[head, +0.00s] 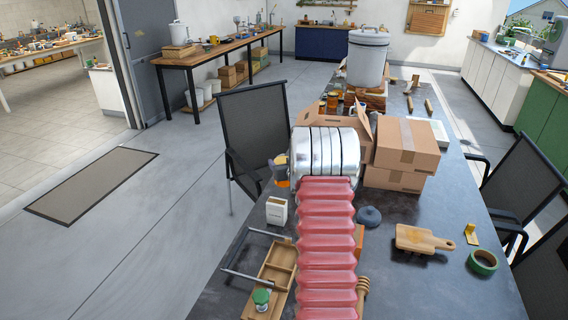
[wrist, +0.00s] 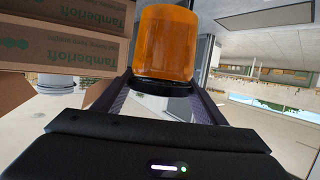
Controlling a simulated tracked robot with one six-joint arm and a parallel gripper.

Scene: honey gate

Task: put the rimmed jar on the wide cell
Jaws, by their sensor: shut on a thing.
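In the wrist view an amber, see-through jar (wrist: 166,42) with a dark band at its near end sits between the two fingers of my gripper (wrist: 163,80). My gripper is shut on it. In the head view my gripper (head: 280,166) shows small at the left of my arm's metal end, with a bit of orange jar (head: 283,184) below it. A wooden tray with cells (head: 279,264) and grey handles lies on the table below, nearer than the gripper. A green-knobbed thing (head: 262,298) stands in its near part. My arm hides the tray's right side, so I cannot make out every cell.
Cardboard boxes (head: 406,148) stand close right of my arm's end. A cream pot (head: 277,211) stands beyond the tray. A dark round lump (head: 368,216), a wooden board (head: 422,239) and green tape (head: 483,262) lie right. A chair (head: 255,127) stands left of the table.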

